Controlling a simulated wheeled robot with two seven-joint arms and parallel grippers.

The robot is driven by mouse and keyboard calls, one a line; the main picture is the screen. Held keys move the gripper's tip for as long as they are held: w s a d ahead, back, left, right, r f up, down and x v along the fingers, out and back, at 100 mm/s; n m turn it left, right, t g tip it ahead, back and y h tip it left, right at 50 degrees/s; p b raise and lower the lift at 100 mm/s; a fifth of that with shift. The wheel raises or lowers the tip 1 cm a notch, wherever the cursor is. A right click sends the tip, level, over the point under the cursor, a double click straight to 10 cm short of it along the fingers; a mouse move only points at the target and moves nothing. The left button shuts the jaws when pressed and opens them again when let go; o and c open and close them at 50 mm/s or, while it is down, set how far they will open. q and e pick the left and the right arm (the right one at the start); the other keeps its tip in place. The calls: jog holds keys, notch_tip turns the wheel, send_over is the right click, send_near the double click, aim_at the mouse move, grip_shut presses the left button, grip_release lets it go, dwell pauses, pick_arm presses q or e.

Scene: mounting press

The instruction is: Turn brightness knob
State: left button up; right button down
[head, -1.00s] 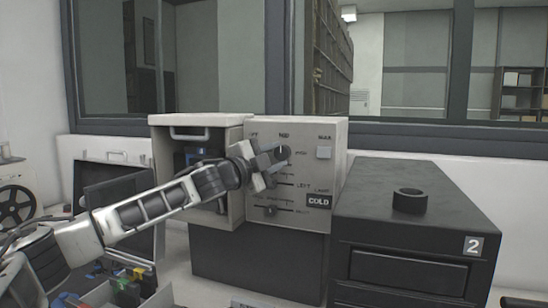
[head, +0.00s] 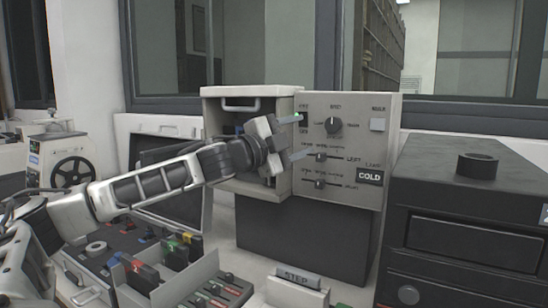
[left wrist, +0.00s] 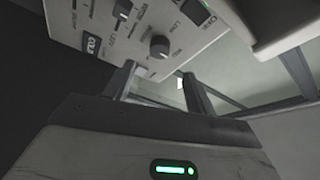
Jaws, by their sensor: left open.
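The grey control panel (head: 352,107) carries a dark round knob (head: 333,126) near its top middle, with sliders (head: 320,157) below. The small labels are too blurred to show which control is marked brightness. My left gripper (head: 295,137) is open and empty, its fingers pointing at the panel just left of the round knob and apart from it. In the left wrist view, the open fingers (left wrist: 158,78) show with a round knob (left wrist: 160,46) beyond them, near the panel edge. My right gripper is not in view.
An open-fronted housing (head: 225,106) adjoins the panel's left side, behind my gripper. A black box (head: 462,195) with a dark ring (head: 477,166) on top stands at the right.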

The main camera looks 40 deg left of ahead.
pick_arm(q)
jog(key=s+f+b, duration=0.1)
jog(key=s+b, duration=0.2)
jog(key=s, duration=0.4)
jog(key=shift+a, duration=0.4)
